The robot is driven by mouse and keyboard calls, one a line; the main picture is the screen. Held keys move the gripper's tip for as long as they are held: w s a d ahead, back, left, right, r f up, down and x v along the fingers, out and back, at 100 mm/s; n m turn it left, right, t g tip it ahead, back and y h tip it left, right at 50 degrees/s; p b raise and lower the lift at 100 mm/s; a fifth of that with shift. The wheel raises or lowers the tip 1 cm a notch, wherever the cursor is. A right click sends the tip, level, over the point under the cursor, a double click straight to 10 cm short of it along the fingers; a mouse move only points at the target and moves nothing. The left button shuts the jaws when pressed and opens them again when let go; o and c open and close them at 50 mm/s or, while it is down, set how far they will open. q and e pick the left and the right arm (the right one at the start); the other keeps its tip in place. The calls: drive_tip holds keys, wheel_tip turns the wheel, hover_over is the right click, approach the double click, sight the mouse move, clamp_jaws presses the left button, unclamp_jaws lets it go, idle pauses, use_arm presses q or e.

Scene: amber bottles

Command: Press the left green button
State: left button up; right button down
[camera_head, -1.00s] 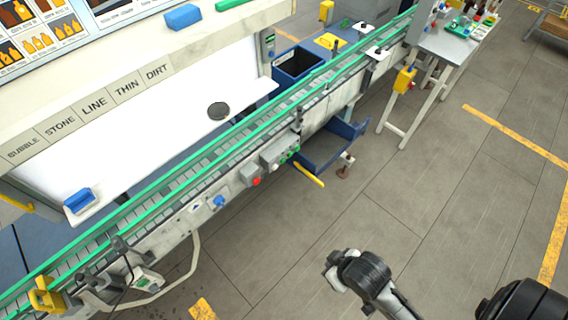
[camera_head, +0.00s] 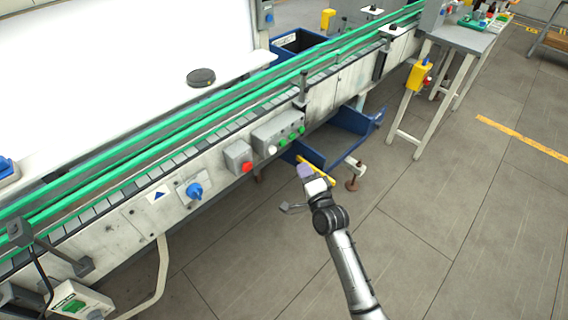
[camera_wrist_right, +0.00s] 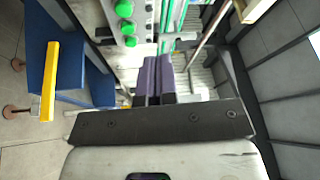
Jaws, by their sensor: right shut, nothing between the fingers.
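A grey control box (camera_head: 264,131) on the conveyor's side carries a white button (camera_head: 272,149) and a row of three green buttons. The left green button (camera_head: 283,142) sits beside the white one. My right gripper (camera_head: 304,171) is shut and empty, with purple fingertips, below and in front of the box, apart from it. In the right wrist view, the shut fingers (camera_wrist_right: 160,80) point toward the conveyor, and green buttons (camera_wrist_right: 127,28) show at the upper left; I cannot tell which is the left one there. My left gripper is not in view.
A red button (camera_head: 247,167) and a blue knob (camera_head: 194,190) are left along the conveyor (camera_head: 130,215). A blue bin (camera_head: 335,143) with a yellow bar (camera_head: 322,174) lies close behind my right gripper. A box with a green part (camera_head: 75,304) is at lower left.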

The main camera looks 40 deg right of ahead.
sight(282, 143)
use_arm(q)
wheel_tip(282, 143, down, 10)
drive_tip(key=b, duration=0.7)
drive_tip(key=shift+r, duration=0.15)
use_arm(e)
drive_tip(key=w+d+f+m+t+h, duration=0.1)
drive_tip(key=d+f+m+h, duration=0.3)
drive_tip(key=m, duration=0.5)
drive_tip(key=w+d+h, duration=0.1)
drive_tip(key=d+h, duration=0.1)
drive_tip(key=h, duration=0.1)
drive_tip(key=shift+w+f+m, duration=0.25)
drive_tip(key=shift+w+m, duration=0.15)
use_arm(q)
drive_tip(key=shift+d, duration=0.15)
use_arm(e)
drive_tip(key=shift+w, duration=0.1)
use_arm(q)
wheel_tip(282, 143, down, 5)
drive_tip(key=b, duration=0.5)
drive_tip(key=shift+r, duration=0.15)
use_arm(e)
drive_tip(key=w+a, duration=0.1)
drive_tip(key=w, duration=0.7)
drive_tip(key=shift+w+a, duration=0.25)
drive_tip(key=shift+a, duration=0.05)
